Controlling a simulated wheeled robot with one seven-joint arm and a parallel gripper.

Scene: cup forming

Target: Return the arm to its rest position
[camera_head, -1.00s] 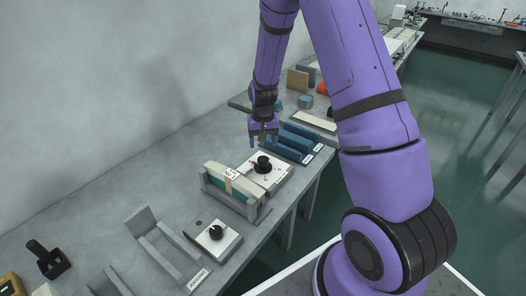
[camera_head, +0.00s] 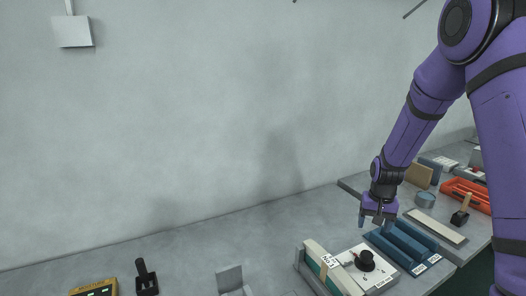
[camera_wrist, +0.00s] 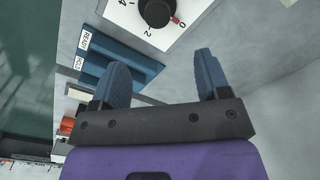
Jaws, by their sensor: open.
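My purple arm reaches in from the right in the head view. My gripper (camera_head: 376,219) hangs fingers down over the bench, above and behind the blue trays and a white dial box. In the wrist view my gripper (camera_wrist: 165,80) shows two blue fingers spread apart with nothing between them. The white dial box (camera_wrist: 184,34) with its black knob (camera_wrist: 155,12) lies beyond the fingertips. It also shows in the head view (camera_head: 380,280), with its black knob (camera_head: 365,261).
Two blue trays (camera_head: 408,242) lie right of the dial box. A pale block in a holder (camera_head: 331,268) stands left of it. Farther right are a white strip (camera_head: 436,227), a round blue-grey tin (camera_head: 425,199) and an orange tray (camera_head: 466,195). The grey bench behind the block is clear.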

